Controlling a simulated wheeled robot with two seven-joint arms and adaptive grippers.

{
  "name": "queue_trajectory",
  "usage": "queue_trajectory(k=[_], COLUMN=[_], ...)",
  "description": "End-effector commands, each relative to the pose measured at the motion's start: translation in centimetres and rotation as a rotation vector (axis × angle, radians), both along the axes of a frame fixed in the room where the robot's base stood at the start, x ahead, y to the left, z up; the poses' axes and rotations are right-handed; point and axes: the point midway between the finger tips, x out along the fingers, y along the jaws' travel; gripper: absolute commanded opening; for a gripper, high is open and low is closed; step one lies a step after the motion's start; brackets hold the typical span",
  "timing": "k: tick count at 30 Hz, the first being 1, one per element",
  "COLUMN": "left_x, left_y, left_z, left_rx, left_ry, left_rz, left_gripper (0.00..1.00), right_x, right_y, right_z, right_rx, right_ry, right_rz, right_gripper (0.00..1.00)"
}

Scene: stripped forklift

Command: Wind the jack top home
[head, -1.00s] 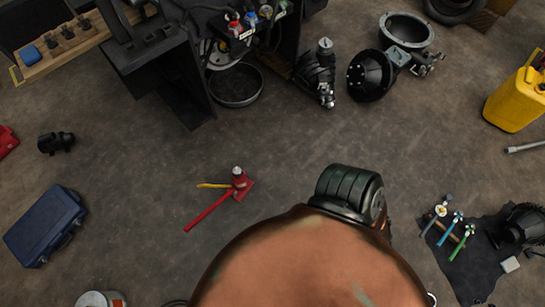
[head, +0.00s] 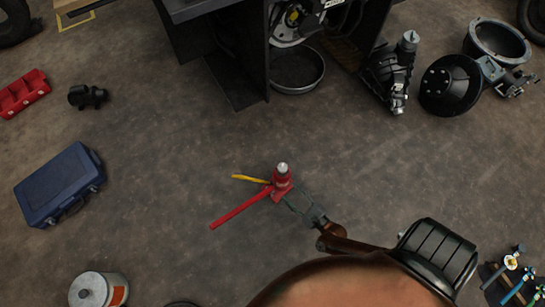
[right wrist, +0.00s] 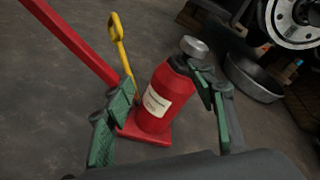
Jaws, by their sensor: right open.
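The red bottle jack (head: 283,183) stands upright on the floor, with a silver jack top (head: 283,168) on it. In the right wrist view the jack body (right wrist: 166,97) has a pale label, and its round top (right wrist: 194,47) sits above. A long red handle (head: 238,211) runs from the jack to the lower left. A yellow piece (head: 249,179) lies beside it. My right gripper (head: 293,199) is open at the jack's lower right, its green fingers either side of the body in the right wrist view (right wrist: 160,108). I cannot tell whether they touch it. My left gripper is out of view.
A black forklift frame with a round pan (head: 296,72) under it stands behind the jack. Dark metal parts (head: 450,84) lie at the upper right. A blue case (head: 60,184) and a tin (head: 97,289) are at left. Floor around the jack is clear.

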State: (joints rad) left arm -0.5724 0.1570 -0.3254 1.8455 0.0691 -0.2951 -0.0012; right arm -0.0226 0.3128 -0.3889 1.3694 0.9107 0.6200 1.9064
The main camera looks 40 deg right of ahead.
Motion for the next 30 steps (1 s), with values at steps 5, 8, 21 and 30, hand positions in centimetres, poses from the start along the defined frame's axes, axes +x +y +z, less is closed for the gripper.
queue_trajectory(k=[5, 8, 21, 30], left_x=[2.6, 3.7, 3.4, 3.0], left_y=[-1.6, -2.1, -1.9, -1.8], left_z=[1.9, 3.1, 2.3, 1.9], left_rx=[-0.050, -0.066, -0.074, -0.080], left_ry=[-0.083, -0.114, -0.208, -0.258], left_rz=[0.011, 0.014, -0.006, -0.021], left_gripper=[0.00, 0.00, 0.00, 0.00], right_x=[2.7, 3.3, 8.5, 11.1], right_y=[-2.1, -2.8, -4.3, -5.0], right_z=[0.7, 1.4, 1.9, 2.0], right_rx=[0.424, 0.558, 0.632, 0.628], right_ry=[-0.186, -0.249, -0.287, -0.286], right_rz=[-0.183, -0.233, -0.258, -0.258], right_gripper=[0.51, 0.51, 0.51, 0.51])
